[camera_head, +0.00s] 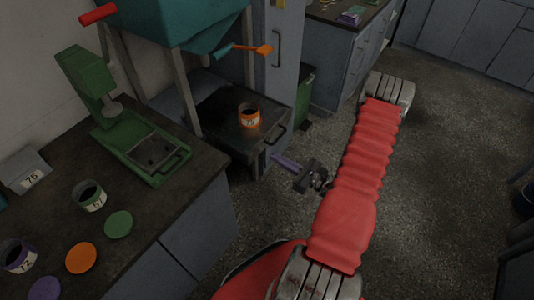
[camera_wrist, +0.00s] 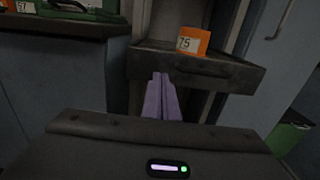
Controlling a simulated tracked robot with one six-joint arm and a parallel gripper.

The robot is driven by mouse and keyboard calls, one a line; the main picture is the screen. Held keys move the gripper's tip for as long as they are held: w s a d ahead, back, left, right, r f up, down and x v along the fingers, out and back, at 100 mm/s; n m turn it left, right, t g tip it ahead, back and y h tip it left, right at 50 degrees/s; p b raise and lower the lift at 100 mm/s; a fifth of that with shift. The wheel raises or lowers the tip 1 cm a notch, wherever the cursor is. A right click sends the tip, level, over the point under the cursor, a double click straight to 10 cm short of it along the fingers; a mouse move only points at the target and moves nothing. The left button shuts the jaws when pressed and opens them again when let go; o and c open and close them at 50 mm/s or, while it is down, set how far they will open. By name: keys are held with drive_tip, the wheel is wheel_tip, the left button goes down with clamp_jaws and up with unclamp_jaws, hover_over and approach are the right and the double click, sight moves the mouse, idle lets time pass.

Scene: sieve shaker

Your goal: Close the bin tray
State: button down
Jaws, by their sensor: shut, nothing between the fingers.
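The dark bin tray (camera_head: 215,112) juts out from under the teal hopper in the head view, with a handle on its front. In the wrist view its front panel (camera_wrist: 200,68) faces me, straight ahead and slightly right.
The teal hopper (camera_head: 185,25) stands on metal legs above the tray. A counter on the left holds a green press (camera_head: 130,130), cups and coloured lids. A grey cabinet (camera_head: 280,45) and green bin (camera_head: 302,88) stand behind the tray.

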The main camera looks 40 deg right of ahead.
sight(260, 149)
drive_tip(key=shift+x, duration=2.6)
drive_tip(key=shift+w+d, duration=0.1)
